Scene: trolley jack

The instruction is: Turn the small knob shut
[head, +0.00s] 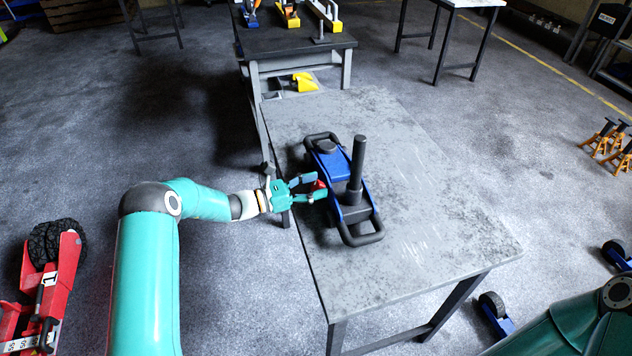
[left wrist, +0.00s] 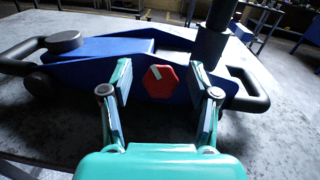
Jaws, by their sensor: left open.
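A blue trolley jack (head: 330,166) with black handles and an upright dark post stands on a grey table. The small red knob (left wrist: 160,81) is on the jack's near side and looks hexagonal with a pale mark on its face. In the head view the knob (head: 320,185) shows as a red spot at the fingertips. My left gripper (head: 318,187) is open, its two fingers on either side of the knob. The left wrist view shows the fingers (left wrist: 158,88) with gaps between them and the knob. My right gripper is not in view.
The grey table (head: 440,210) is bare to the right of the jack. A dark table (head: 300,42) with several coloured items stands behind it. Orange stands (head: 605,138) are on the floor at right, and a red wheeled thing (head: 50,280) is at left.

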